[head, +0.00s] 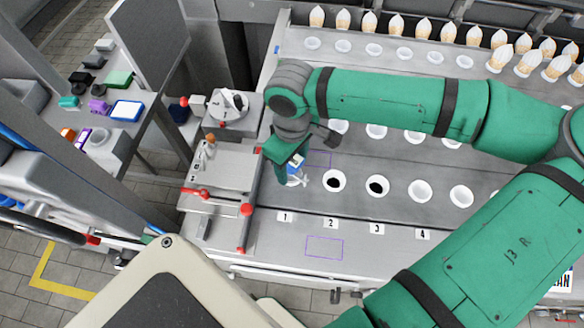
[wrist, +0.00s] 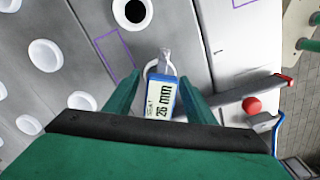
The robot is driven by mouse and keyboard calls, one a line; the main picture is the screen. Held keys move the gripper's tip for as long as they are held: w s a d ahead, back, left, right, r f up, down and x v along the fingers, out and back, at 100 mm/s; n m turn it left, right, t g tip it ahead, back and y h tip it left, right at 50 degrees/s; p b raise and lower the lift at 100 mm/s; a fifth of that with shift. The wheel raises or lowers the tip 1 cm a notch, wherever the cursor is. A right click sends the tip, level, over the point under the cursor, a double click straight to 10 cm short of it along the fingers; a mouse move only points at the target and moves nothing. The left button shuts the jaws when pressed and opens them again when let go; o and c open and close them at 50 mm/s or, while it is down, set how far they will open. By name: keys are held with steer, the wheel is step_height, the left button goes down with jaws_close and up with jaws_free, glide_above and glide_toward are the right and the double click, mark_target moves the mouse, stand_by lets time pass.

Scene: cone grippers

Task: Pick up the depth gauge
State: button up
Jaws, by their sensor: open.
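The depth gauge (wrist: 161,99) is a small blue and white device with a label reading "26 mm" and a pale grey looped end. In the wrist view it lies between the two green fingers of my gripper (wrist: 162,72). The fingers are apart, with a gap visible on each side of the gauge near the tips. In the head view the gauge (head: 296,168) shows partly beside my gripper (head: 288,172), over the grey worktop left of the first dark-centred hole. The gripper hides part of it. I cannot tell how the gauge is supported.
A row of white-rimmed holes (head: 334,181) runs right above number labels. Cones (head: 395,25) stand in holders at the back. A metal fixture with red knobs (head: 247,209) is close on the left. A purple outlined rectangle (head: 324,247) marks clear worktop in front.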

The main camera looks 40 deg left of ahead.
steer(key=shift+f, duration=0.3)
steer(key=shift+a, duration=0.1)
steer(key=c, duration=1.2)
steer(key=shift+o, duration=0.2)
